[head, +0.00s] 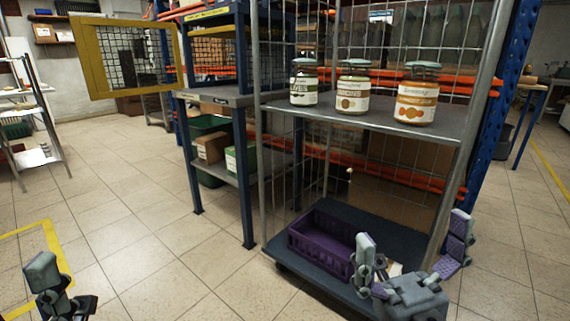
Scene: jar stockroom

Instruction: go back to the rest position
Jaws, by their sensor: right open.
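My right gripper (413,232) is at the lower right, in front of the cage trolley. Its two fingers are spread wide and hold nothing. My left gripper (50,283) is at the lower left edge, over the floor. Only part of it is in view, and I cannot tell how far its fingers are apart. Three lidded jars stand upright in a row on the trolley's grey shelf (366,117): a white-label jar (304,86), a yellowish jar (353,90) and an orange-label jar (416,97). Both grippers are well apart from the jars.
A purple crate (320,242) sits on the trolley's dark base (405,240), behind my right gripper. A bench (222,97) with boxes on its lower shelf stands left of the trolley. A yellow mesh door (124,57) hangs open. The tiled floor at left centre is clear.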

